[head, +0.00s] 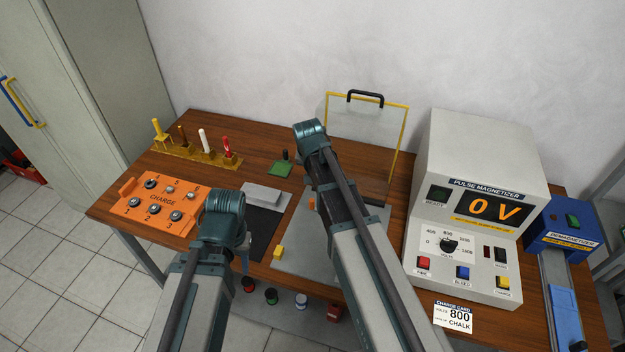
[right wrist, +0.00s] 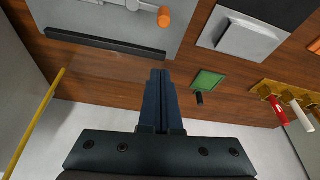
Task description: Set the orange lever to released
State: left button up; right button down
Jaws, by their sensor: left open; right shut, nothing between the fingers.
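The orange lever shows in the right wrist view as an orange knob (right wrist: 164,17) on a short metal arm, on a grey plate (right wrist: 95,22). Its pivot is near the top edge, partly cut off. In the head view only a bit of the orange knob (head: 311,204) shows beside my right arm, which hides the rest. My right gripper (right wrist: 160,75) is shut and empty, apart from the lever, over bare wood; my arm hides it in the head view. My left gripper (head: 241,256) is open, mostly hidden under its wrist, near the table's front edge.
A tool rack (head: 195,152), green pad (head: 281,169) and yellow-framed clear panel (head: 365,130) are behind. The pulse magnetizer (head: 470,190) reads 0 V, with a blue demagnetizer (head: 563,222) right of it. A yellow block (head: 278,252) lies in front.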

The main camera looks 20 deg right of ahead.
jog(key=b+x, duration=0.8)
jog(key=x, duration=0.1)
jog(key=shift+f, duration=0.3)
jog(key=s, duration=0.1)
jog(key=s+a, duration=0.1)
jog(key=s, duration=0.1)
jog(key=shift+s+a+r, duration=0.1)
jog(key=shift+a+r, duration=0.05)
jog(key=shift+r, duration=0.05)
jog(key=shift+s+a, duration=0.1)
jog(key=shift+s, duration=0.1)
